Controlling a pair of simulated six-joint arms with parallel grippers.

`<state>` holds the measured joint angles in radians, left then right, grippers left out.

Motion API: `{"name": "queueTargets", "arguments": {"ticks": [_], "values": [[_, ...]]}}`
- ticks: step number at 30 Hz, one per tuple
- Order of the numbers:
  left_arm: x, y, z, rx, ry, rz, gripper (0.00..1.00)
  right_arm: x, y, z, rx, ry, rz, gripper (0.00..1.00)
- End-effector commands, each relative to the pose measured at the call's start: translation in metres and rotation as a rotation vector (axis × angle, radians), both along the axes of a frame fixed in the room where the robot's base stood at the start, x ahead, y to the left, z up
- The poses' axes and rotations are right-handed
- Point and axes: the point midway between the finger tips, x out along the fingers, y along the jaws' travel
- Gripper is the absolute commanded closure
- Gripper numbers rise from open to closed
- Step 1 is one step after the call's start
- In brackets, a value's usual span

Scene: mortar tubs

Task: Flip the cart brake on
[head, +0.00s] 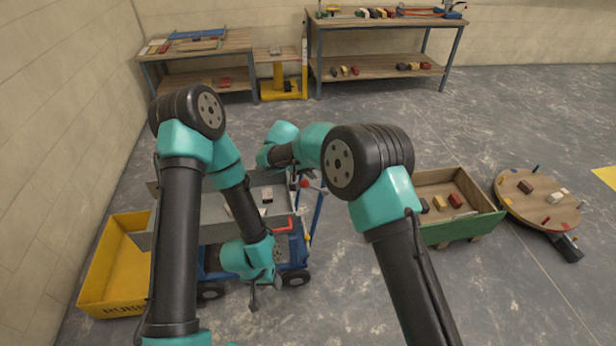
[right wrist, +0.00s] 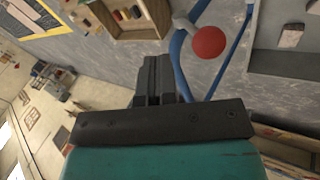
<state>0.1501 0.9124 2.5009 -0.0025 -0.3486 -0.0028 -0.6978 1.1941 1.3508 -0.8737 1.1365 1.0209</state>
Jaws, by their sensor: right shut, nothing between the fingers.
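The blue cart (head: 295,252) stands low in the middle of the head view, partly behind my left arm. A red ball knob (head: 304,183) sits by its blue upright frame (head: 318,210). A red bar (head: 284,226) shows lower on the cart; I cannot tell which is the brake. In the right wrist view the red knob (right wrist: 208,42) is on a short pale stem beside a blue tube. My right gripper (right wrist: 153,65) is shut and empty, apart from the knob in that picture. My left gripper (head: 264,292) hangs low in front of the cart; its jaw state is unclear.
A grey tub (head: 180,238) sits on the cart. A yellow bin (head: 103,262) stands at left, close to the wall. A green-sided wooden crate (head: 470,232) and a round wooden table (head: 510,207) stand at right. Workbenches (head: 385,88) line the back; the floor before them is clear.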

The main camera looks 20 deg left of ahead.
Motion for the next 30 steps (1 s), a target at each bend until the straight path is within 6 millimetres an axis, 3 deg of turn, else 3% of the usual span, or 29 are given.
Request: {"name": "queueTargets", "arguments": {"ticks": [2, 15, 21, 30], "values": [[0.0, 0.0, 0.0, 0.0, 0.0, 0.0, 0.57, 0.001, -0.005, 0.013, 0.002, -0.003, 0.001, 1.0], [0.0, 0.0, 0.0, 0.0, 0.0, 0.0, 0.57, -0.023, 0.036, 0.078, 0.002, -0.003, 0.001, 1.0], [0.0, 0.0, 0.0, 0.0, 0.0, 0.0, 0.57, -0.028, 0.043, 0.089, 0.001, -0.001, 0.0, 1.0], [0.0, 0.0, 0.0, 0.0, 0.0, 0.0, 0.57, -0.028, 0.043, 0.09, 0.0, -0.001, 0.0, 1.0]]}}
